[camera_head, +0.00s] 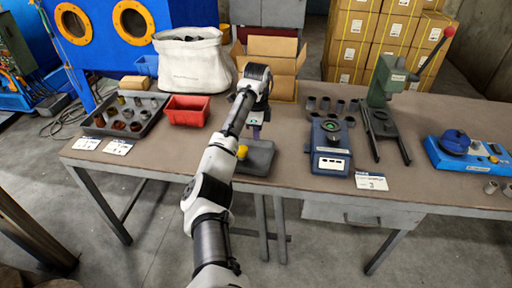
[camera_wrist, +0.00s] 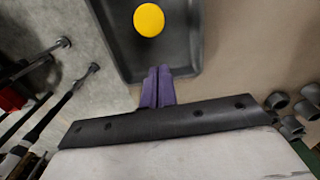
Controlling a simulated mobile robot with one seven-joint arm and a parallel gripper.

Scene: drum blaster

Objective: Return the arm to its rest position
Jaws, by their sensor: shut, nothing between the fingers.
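My arm (camera_head: 211,180) reaches forward over the brown workbench (camera_head: 300,178), bent at the elbow. My gripper (camera_head: 256,136) hangs above a dark grey tray (camera_head: 262,160) near the bench's front edge. In the wrist view the purple fingers of my gripper (camera_wrist: 157,84) are together with nothing between them. They overlap the edge of the grey tray (camera_wrist: 190,45) in that view; I cannot tell the gap below them. A round yellow piece (camera_head: 242,152) lies on the tray and also shows in the wrist view (camera_wrist: 149,19).
A red bin (camera_head: 187,111) and a tray of cups (camera_head: 126,112) stand left. A white sack (camera_head: 192,64) and an open carton (camera_head: 270,55) stand behind. Grey cups (camera_head: 333,105), a blue device (camera_head: 331,147), a green press (camera_head: 386,90) and another blue machine (camera_head: 466,152) stand right.

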